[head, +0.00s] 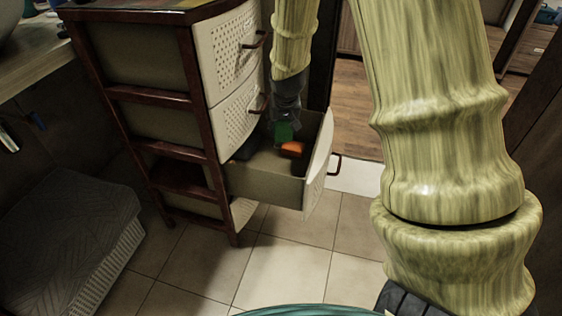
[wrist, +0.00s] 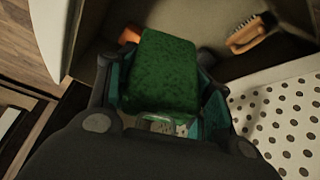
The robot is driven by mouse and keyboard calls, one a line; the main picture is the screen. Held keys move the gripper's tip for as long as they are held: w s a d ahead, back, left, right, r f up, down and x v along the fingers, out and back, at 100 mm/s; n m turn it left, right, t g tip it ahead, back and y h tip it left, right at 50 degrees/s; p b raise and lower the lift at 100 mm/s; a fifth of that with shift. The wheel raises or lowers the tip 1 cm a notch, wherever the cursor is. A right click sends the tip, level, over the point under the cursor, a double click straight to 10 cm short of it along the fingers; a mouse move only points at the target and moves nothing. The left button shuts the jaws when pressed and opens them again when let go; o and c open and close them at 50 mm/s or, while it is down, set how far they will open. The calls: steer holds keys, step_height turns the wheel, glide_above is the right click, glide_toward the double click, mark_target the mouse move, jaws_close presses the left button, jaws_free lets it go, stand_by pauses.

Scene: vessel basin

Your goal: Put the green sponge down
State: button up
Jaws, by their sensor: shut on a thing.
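The green sponge (wrist: 162,72) is between the fingers of my gripper (wrist: 165,92) in the wrist view. My gripper is shut on it. In the head view the sponge (head: 283,131) shows as a small green patch below my gripper (head: 285,118), over the open drawer (head: 265,184). My gripper points down into the drawer space. Whether the sponge touches the drawer floor cannot be told.
An orange thing (head: 293,149) lies in the drawer near the sponge. A brush (wrist: 250,33) with a wooden back lies in the drawer too. Closed perforated drawer fronts (head: 228,55) stand above the open drawer. Tiled floor (head: 285,265) in front is clear.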

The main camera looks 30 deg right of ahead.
steer(key=b+x, duration=0.2)
steer(key=x, duration=0.2)
steer(key=s+b+x, duration=0.1)
steer(key=b+x, duration=0.1)
steer(key=x, duration=0.3)
steer(key=b+x, duration=0.2)
steer(key=x, duration=0.2)
steer(key=shift+a+f, duration=0.25)
steer(key=shift+f, duration=0.4)
steer(key=shift+f+b, duration=1.4)
steer(key=shift+f, duration=1.05)
steer(key=shift+r, duration=0.1)
steer(key=o, duration=0.9)
